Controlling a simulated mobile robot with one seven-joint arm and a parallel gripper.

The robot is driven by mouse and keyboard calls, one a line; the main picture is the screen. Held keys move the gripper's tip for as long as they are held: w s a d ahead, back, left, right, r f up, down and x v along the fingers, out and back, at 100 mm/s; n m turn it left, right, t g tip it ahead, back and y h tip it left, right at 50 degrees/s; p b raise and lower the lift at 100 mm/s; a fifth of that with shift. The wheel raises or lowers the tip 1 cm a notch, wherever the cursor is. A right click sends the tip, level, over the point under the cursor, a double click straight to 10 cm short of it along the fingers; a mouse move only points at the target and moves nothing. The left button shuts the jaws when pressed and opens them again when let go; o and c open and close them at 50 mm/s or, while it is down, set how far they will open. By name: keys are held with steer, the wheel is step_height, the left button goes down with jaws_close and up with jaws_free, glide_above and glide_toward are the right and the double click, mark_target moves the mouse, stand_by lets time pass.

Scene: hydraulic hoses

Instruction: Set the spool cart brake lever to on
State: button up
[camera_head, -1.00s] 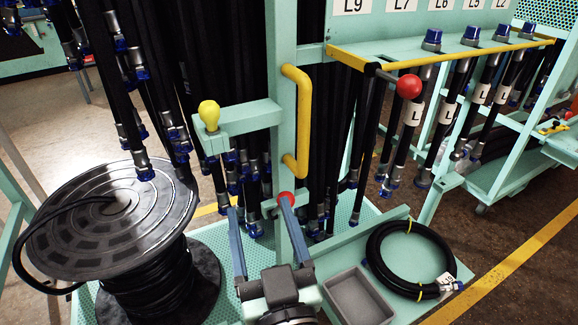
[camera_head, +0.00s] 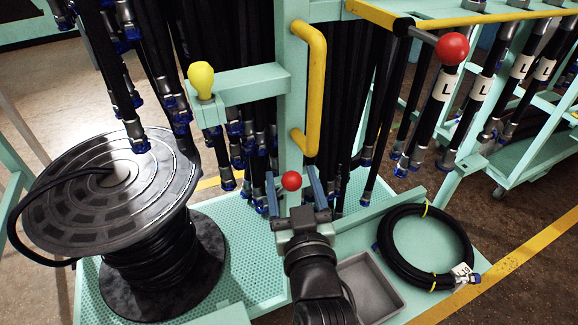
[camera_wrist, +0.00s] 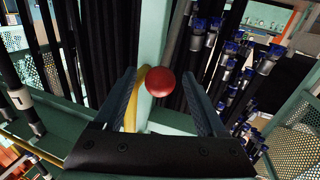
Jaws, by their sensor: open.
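A red ball knob (camera_head: 291,180) sits low in front of the cart's pale green post (camera_head: 292,120). It looks like the knob of the brake lever; its shaft is hidden. My gripper (camera_head: 293,190) is open, with one blue-grey finger on each side of the knob in the picture. In the wrist view the knob (camera_wrist: 160,81) shows between the finger tips (camera_wrist: 160,88), apart from both. I cannot tell how deep it lies between them. No on or off marking is legible.
A yellow knob (camera_head: 201,78) stands on a green bracket at the left. A yellow handle (camera_head: 315,85) is fixed to the post above my gripper. Another red ball (camera_head: 452,48) is at the upper right. A hose spool (camera_head: 110,190), grey tray (camera_head: 368,285) and coiled hose (camera_head: 425,245) are nearby.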

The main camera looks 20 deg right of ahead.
steer(key=shift+x, duration=1.8)
steer(key=shift+c, duration=0.2)
jaws_close()
